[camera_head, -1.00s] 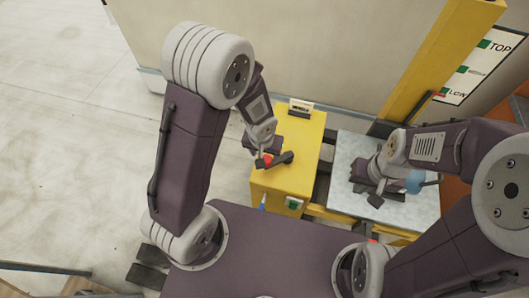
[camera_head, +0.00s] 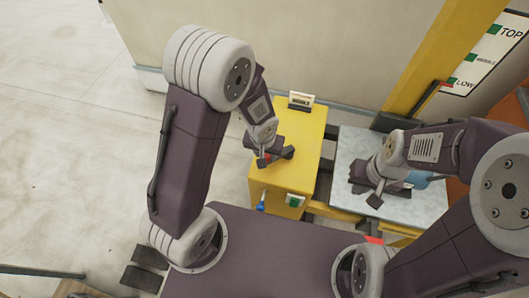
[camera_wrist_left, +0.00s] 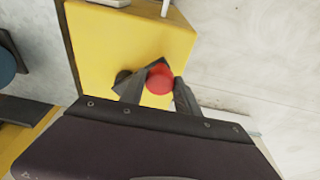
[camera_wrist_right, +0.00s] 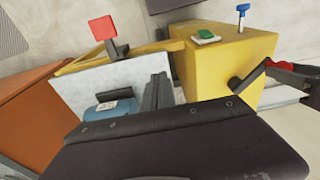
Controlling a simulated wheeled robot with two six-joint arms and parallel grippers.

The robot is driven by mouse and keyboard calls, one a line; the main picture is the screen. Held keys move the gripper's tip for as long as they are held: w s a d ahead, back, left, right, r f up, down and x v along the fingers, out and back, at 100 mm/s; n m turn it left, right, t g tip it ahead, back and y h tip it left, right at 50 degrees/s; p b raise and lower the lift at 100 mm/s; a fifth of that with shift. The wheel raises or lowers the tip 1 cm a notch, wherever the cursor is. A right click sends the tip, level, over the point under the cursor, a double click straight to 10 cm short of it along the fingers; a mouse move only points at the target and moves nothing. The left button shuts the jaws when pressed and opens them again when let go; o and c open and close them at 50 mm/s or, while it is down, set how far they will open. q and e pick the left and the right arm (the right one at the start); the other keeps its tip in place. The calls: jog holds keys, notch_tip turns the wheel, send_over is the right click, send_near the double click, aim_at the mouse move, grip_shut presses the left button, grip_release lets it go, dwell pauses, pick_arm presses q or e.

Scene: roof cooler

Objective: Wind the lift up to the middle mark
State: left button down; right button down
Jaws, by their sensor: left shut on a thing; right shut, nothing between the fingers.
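The yellow winch box (camera_head: 290,135) stands left of the grey lift platform (camera_head: 410,208). My left gripper (camera_head: 266,160) is shut on the red crank knob; the knob (camera_wrist_left: 158,80) shows between its fingers in the left wrist view. The dark crank arm (camera_head: 285,152) lies beside it. A board (camera_head: 490,60) at the upper right reads TOP, a middle line and LOW. The red pointer (camera_head: 446,84) on the yellow mast (camera_head: 435,50) is beside LOW. My right gripper (camera_head: 376,195) is shut and empty above the platform; its fingers show in the right wrist view (camera_wrist_right: 158,92).
A blue object (camera_wrist_right: 108,108) with a label is on the platform, partly hidden by my right arm. A sign (camera_head: 301,101) stands on the box. A green switch (camera_head: 294,200) and a blue-handled lever (camera_head: 261,206) are at its near end.

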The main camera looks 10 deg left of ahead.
pick_arm(q)
jog(key=shift+s+d+f+b, duration=0.15)
jog(key=shift+s+d+b, duration=0.2)
jog(key=shift+s+d, duration=0.3)
jog(key=shift+d, duration=0.15)
jog(key=shift+s+d+b, duration=0.3)
jog(key=shift+d+b, duration=0.15)
jog(key=shift+b, duration=0.1)
jog(key=shift+s+d, duration=0.2)
jog(key=shift+d, duration=0.1)
